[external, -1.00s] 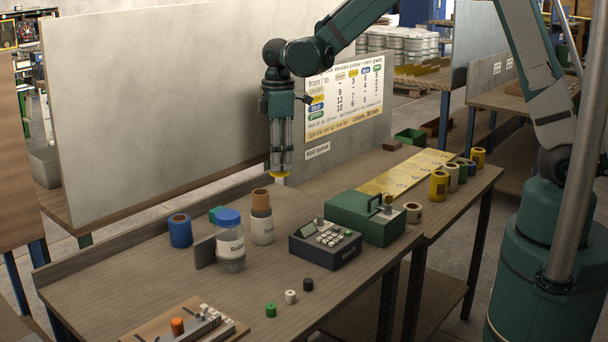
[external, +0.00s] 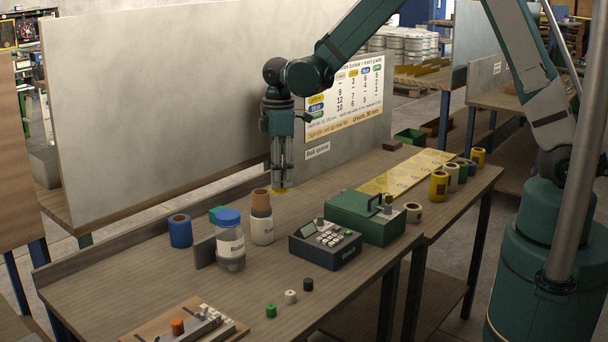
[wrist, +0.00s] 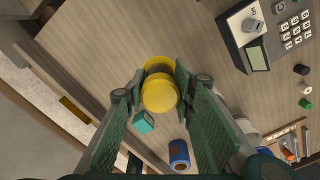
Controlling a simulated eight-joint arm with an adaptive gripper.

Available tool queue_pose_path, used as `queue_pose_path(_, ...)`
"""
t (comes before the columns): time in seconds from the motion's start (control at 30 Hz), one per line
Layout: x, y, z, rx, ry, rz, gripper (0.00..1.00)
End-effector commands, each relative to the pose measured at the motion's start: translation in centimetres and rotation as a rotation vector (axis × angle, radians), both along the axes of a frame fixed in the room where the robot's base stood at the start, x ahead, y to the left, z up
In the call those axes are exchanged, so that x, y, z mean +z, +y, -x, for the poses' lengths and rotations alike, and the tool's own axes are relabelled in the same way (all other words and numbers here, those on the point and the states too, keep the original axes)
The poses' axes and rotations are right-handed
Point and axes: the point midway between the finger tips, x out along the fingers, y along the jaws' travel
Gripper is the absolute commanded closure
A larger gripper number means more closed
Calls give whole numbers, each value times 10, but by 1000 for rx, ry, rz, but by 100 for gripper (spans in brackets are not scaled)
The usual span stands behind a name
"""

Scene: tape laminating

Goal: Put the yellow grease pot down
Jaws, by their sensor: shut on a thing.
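The yellow grease pot (wrist: 160,96) is between the fingers of my gripper (wrist: 158,84) in the wrist view. A second yellow round shape (wrist: 157,64) shows just past it; I cannot tell whether it is part of the same pot. In the external view my gripper (external: 281,175) points straight down near the back of the workbench, and the pot (external: 280,190) shows as a thin yellow rim under the fingertips. I cannot tell whether the pot touches the bench top (external: 330,192).
A cream and brown roll stack (external: 262,220), a blue-lidded jar (external: 230,245) and a blue roll (external: 180,231) stand in front and left. A keypad device (external: 325,247) and green case (external: 365,217) stand front right. A yellow strip (external: 410,173) lies right.

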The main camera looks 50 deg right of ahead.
Motion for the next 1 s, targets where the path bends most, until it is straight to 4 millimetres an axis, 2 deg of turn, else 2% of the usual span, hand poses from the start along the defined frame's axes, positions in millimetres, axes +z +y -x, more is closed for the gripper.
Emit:
queue_pose_path(0.5,-54,0,0,0,0,0,88)
queue_pose_path(1.0,-62,0,0,0,0,0,88)
